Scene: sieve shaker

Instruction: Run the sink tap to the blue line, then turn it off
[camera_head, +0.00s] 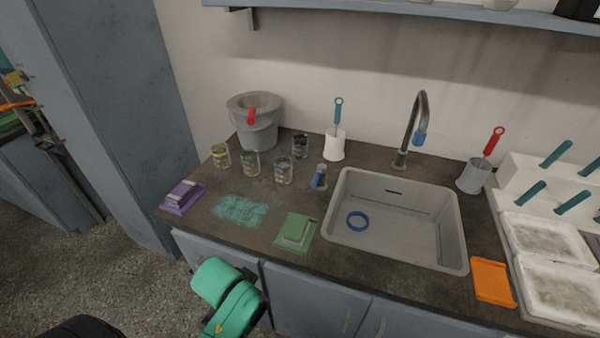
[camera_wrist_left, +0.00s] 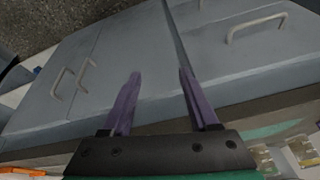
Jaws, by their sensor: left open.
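The grey sink (camera_head: 346,190) is set into the dark worktop, with a blue ring (camera_head: 357,228) on its floor. I see no clear water in it. The curved metal tap (camera_head: 413,108) stands behind the sink, with a blue piece (camera_head: 419,139) at its spout end. No stream shows below the spout. A small blue-topped handle (camera_head: 318,178) stands at the sink's left rim. A thin, faint line runs along the inner wall; its colour is hard to tell. My left gripper (camera_wrist_left: 159,76) is open and empty, in front of the cabinet doors. My right gripper is out of view.
Several glass jars (camera_head: 283,171), a grey bucket (camera_head: 257,130) and a green pad (camera_head: 296,232) stand left of the sink. An orange tray (camera_head: 493,281) and white trays (camera_head: 548,237) are at right. Cabinet handles (camera_wrist_left: 257,27) stick out near the left gripper.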

